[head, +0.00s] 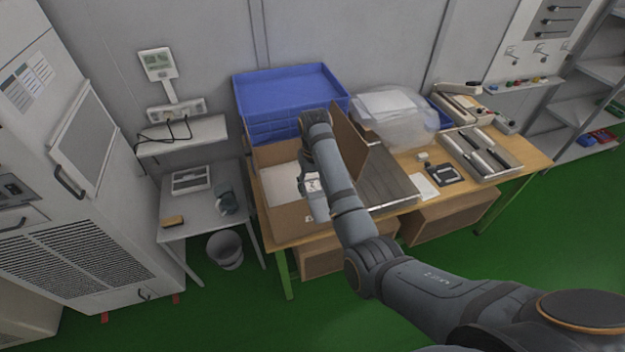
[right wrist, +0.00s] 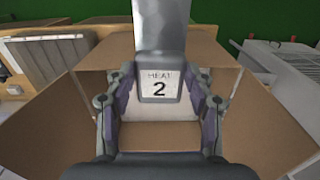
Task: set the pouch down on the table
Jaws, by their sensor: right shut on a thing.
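My right gripper (head: 309,184) is over the open cardboard box (head: 287,217) on the wooden table (head: 534,163). In the right wrist view the right gripper (right wrist: 160,100) is shut on a grey pouch (right wrist: 159,30) with a white label reading "HEAT 2". The pouch also shows in the head view (head: 318,208), hanging below the gripper, partly hidden by my right arm. In the wrist view the box (right wrist: 62,115) spreads its flaps around the gripper. I cannot tell whether the pouch touches the box. My left gripper is not in view.
Blue crates (head: 290,95) stand behind the box. Right of it are a grey slatted plate (head: 385,180), a clear bag (head: 400,118), a paper sheet (head: 423,186), a black device (head: 443,174) and a tray of rollers (head: 482,152). A small grey table (head: 185,228) stands at left.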

